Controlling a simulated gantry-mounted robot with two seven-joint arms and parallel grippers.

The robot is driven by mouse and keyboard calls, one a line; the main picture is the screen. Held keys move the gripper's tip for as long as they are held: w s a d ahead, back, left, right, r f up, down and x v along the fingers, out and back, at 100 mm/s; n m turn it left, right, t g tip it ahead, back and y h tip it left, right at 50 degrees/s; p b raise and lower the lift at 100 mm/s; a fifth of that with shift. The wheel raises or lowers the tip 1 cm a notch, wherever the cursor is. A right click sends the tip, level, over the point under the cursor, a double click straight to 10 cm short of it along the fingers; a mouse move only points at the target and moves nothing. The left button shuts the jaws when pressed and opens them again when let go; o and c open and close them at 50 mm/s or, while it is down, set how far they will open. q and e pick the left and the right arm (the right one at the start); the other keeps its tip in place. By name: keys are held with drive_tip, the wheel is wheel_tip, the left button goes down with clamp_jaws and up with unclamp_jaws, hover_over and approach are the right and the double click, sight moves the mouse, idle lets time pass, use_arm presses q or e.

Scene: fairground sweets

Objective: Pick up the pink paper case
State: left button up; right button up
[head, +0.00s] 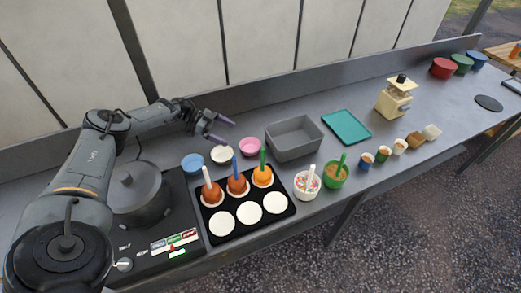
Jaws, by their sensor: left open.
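The pink paper case (250,146) is a small round dish on the grey counter, left of the grey bin. A white case (221,155) and a blue case (193,163) stand in a row to its left. My left gripper (217,132) has purple fingertips and is open and empty. In the picture it appears just left of the pink case and above the white one, apart from the pink case. My right gripper does not show.
A black tray (238,221) holds orange and red-brown sticked sweets and white discs. A grey bin (294,151) and teal tray (346,127) stand to the right. A pot (138,195) sits on the cooker at left. Sprinkle and green pots (335,176) stand in front.

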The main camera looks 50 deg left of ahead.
sight(247, 149)
use_arm(q)
drive_tip(key=x, duration=0.4)
drive_tip(key=shift+s+d+f, duration=0.1)
drive_tip(key=shift+s+f, duration=0.05)
drive_tip(key=shift+b+x, duration=0.35)
drive_tip(key=shift+x, duration=2.75)
drive_tip(key=shift+a, duration=0.2)
drive_tip(key=shift+c, duration=0.3)
drive_tip(key=c, duration=0.7)
